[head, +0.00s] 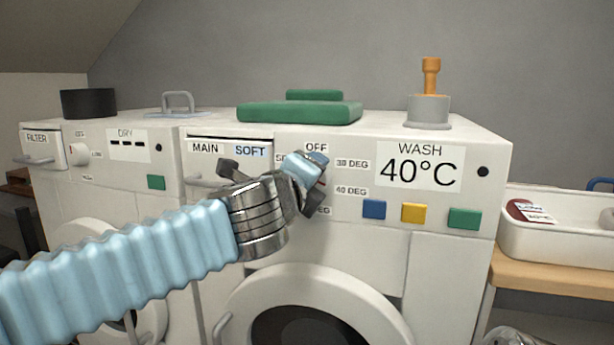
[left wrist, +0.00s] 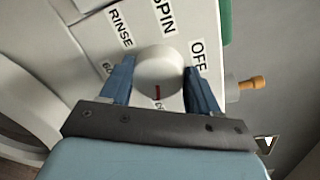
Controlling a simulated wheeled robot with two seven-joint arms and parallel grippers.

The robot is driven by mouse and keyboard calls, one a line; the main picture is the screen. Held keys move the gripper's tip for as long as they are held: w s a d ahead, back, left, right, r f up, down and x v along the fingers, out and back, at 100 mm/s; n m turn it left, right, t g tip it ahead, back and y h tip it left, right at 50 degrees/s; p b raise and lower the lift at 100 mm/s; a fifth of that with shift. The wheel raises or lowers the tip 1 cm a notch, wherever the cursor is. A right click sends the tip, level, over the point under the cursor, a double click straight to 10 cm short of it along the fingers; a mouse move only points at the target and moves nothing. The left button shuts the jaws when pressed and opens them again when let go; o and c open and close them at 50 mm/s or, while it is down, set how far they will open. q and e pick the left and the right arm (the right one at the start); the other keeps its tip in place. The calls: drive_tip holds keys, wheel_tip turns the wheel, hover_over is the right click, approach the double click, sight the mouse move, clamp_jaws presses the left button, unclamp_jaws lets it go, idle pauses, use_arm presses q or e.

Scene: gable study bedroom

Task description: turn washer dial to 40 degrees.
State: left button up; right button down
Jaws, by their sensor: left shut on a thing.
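The washer's round white dial (left wrist: 158,68) sits between my left gripper's two blue fingers in the left wrist view. A red mark (left wrist: 157,92) on it points toward the palm, at a mostly hidden label. My left gripper (left wrist: 159,78) is shut on the dial. In the head view the gripper (head: 312,178) covers nearly all of the dial on the washer front (head: 450,245). The 30 DEG label (head: 352,163) and 40 DEG label (head: 351,190) show right of it. The WASH display (head: 420,167) reads 40°C. My right gripper is not in view.
Blue (head: 374,209), yellow (head: 413,213) and green (head: 464,218) buttons sit below the display. The dryer (head: 110,185) is at left; a white tray (head: 550,235) is at right.

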use_arm(q)
drive_tip(key=shift+d+f+m, duration=0.1)
drive_tip(key=shift+f+m, duration=0.05)
drive_tip(key=shift+m, duration=0.95)
drive_tip(key=o, duration=1.1)
drive_tip(key=shift+c, duration=0.2)
drive_tip(key=b+v, duration=0.1)
drive_tip(key=v, duration=1.3)
drive_tip(key=shift+d, duration=0.2)
